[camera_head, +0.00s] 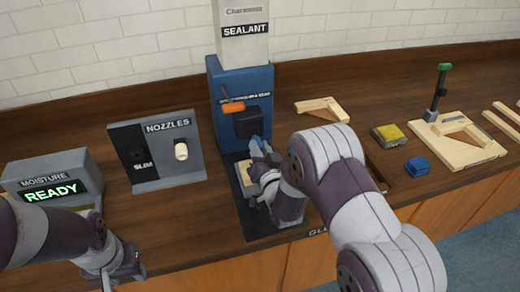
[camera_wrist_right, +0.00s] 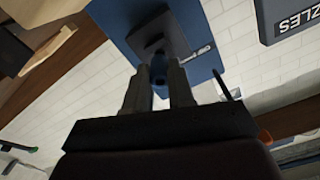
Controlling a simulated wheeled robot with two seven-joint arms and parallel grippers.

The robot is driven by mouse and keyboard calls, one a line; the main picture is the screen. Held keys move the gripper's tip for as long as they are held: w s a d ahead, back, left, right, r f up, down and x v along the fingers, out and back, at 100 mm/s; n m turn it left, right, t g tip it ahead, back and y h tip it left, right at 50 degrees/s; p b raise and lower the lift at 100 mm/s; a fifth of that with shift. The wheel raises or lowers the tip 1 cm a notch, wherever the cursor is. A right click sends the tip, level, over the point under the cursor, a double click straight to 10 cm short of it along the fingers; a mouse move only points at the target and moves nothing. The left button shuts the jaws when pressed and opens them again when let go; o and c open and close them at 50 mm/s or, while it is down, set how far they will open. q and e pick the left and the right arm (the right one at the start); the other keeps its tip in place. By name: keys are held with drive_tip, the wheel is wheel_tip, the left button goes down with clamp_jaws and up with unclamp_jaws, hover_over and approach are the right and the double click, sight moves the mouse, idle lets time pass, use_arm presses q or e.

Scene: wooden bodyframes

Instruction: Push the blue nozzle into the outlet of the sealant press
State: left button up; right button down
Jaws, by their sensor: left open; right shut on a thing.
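The blue sealant press (camera_head: 224,82) stands at the back centre, with a white SEALANT cartridge (camera_head: 243,35) on top and a black outlet block (camera_head: 252,122) on its front. My right gripper (camera_head: 258,148) is shut on the blue nozzle (camera_wrist_right: 160,88), just below the outlet. My left gripper (camera_head: 122,278) is open and empty, low at the left.
A grey NOZZLES holder (camera_head: 178,160) with a white nozzle (camera_head: 181,151) stands left of the press. The moisture meter (camera_head: 45,178) reads READY. A yellow-topped block (camera_head: 388,135), a blue block (camera_head: 417,167) and a wooden frame jig (camera_head: 450,150) lie right.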

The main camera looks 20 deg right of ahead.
drive_tip(key=shift+b, duration=0.35)
idle(0.6)
drive_tip(key=shift+w+b, duration=0.55)
drive_tip(key=shift+w, duration=0.75)
drive_tip(key=c, duration=0.9)
unclamp_jaws()
drive_tip(key=s+b, duration=0.2)
drive_tip(key=s, duration=1)
drive_tip(key=shift+s+d, duration=0.15)
drive_tip(key=shift+s, duration=0.15)
